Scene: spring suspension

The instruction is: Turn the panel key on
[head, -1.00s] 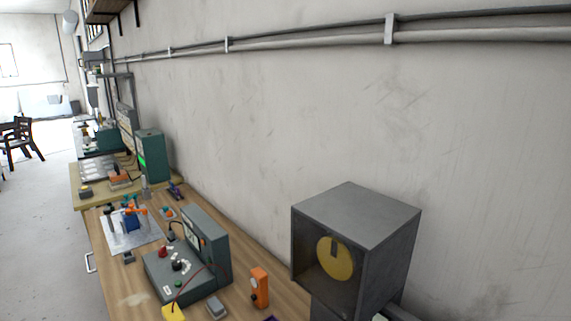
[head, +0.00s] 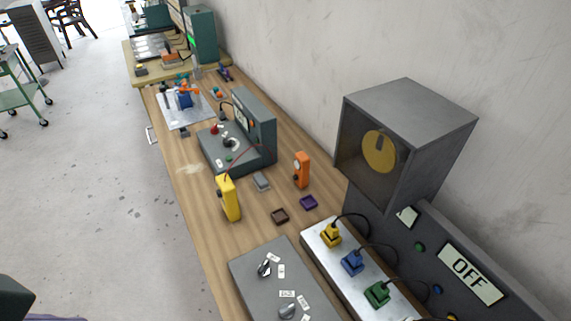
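A dark grey panel (head: 420,265) stands against the wall at the lower right of the head view, with a sign reading OFF (head: 470,273) and small green and blue round parts. A flat grey control box (head: 250,290) lies on the bench at the bottom, with a silver switch or key-like knob (head: 264,268) among small white labels. A second dark knob (head: 288,311) is at the bottom edge. I cannot tell which of these is the panel key. Neither gripper shows; a dark shape at the lower left corner may be part of my arm.
A grey box with a yellow disc (head: 380,152) stands above the panel. A white strip (head: 318,243) carries yellow, blue and green plugs with cables. A yellow meter (head: 228,198), an orange device (head: 302,170) and a green-grey instrument (head: 240,140) stand on the wooden bench. Floor at left is open.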

